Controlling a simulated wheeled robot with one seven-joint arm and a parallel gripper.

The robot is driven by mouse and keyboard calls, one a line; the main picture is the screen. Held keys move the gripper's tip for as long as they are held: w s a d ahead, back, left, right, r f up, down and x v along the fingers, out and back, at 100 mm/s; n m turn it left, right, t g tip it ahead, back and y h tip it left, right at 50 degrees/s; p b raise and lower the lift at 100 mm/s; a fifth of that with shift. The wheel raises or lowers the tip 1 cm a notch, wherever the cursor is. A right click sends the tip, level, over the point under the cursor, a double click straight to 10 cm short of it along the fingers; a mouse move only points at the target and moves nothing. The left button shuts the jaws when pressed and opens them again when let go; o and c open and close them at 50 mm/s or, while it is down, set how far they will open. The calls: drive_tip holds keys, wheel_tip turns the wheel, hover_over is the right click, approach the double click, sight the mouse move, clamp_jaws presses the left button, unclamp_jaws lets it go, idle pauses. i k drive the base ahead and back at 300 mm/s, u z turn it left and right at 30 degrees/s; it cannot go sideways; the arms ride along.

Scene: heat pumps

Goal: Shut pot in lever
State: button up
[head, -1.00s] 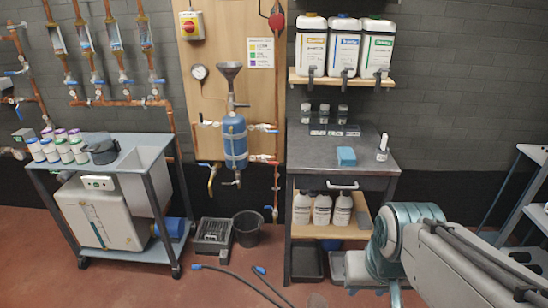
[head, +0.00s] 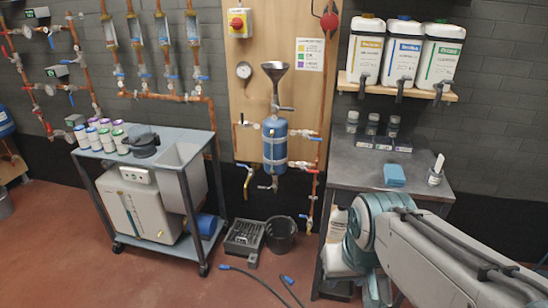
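The blue pot (head: 275,145) is mounted upright on the wooden board (head: 300,90), below a grey funnel (head: 275,72). Short pipes with small valve levers leave both its sides. The upper right lever (head: 302,133) and lower right lever (head: 300,164) sit between the pot and a copper riser. Another small valve (head: 243,123) is at the upper left. The levers are too small to tell their exact angles, and no label marking the inlet is readable. My arm fills the lower right, well apart from the pot; my gripper is out of view.
A trolley (head: 165,160) with bottles stands left of the pot. A grey bench (head: 350,165) stands right, below a shelf (head: 395,88) of jugs. A bucket (head: 280,236), a tray (head: 244,238) and hoses lie on the floor. Open floor lies at front left.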

sight(303, 167)
drive_tip(key=u, duration=0.45)
drive_tip(key=i, duration=2.15)
drive_tip(key=z, duration=0.45)
